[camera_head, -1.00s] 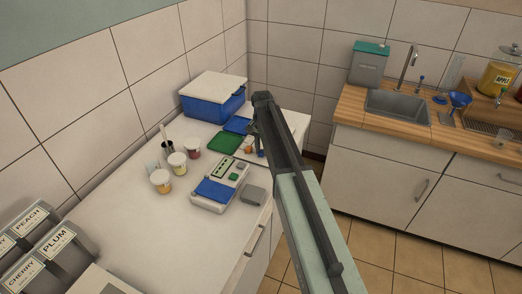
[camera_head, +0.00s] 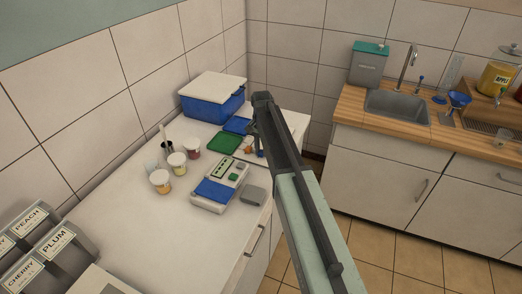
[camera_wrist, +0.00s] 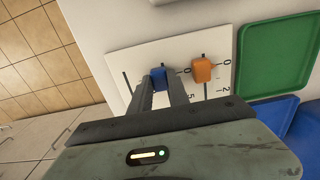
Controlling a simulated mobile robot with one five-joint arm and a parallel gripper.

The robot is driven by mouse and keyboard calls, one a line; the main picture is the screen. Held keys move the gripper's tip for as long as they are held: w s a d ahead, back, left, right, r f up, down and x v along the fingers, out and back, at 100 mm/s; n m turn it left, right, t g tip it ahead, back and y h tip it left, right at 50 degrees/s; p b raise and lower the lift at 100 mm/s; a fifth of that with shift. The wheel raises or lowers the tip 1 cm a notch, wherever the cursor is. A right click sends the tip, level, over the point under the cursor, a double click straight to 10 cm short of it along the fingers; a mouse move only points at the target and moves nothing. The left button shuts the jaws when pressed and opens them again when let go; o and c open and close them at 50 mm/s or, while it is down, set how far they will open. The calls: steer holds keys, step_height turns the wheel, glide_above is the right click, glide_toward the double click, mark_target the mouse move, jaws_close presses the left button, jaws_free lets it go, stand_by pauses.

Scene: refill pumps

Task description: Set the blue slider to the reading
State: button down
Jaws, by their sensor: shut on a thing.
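The blue slider (camera_wrist: 158,76) is a small blue knob on a white panel (camera_wrist: 125,62) with dark slots and printed numbers, seen in the wrist view. My gripper (camera_wrist: 161,84) has its two fingers on either side of the blue knob and is shut on it. An orange slider (camera_wrist: 202,70) sits to the right on the same panel, apart from my fingers. My fingers hide part of the blue slider's scale. In the head view my gripper (camera_head: 254,132) is at the counter's right edge, and my arm mostly hides the panel. The reading is not legible in the head view.
A green tray (camera_wrist: 277,58) and a blue tray (camera_wrist: 302,128) lie right of the panel in the wrist view. In the head view, a scale with a blue pan (camera_head: 214,190), several small cups and a blue box (camera_head: 212,104) stand on the counter.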

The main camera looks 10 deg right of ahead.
steer(key=w+d, duration=0.1)
steer(key=w, duration=0.1)
steer(key=w+d, duration=0.1)
steer(key=w, duration=0.1)
steer(key=shift+w+d, duration=0.1)
steer(key=shift+d, duration=0.25)
steer(key=c, duration=1.2)
jaws_free()
steer(key=shift+c, duration=0.2)
step_height(320, 180, up, 8)
steer(key=p, duration=0.8)
steer(key=shift+f, duration=0.1)
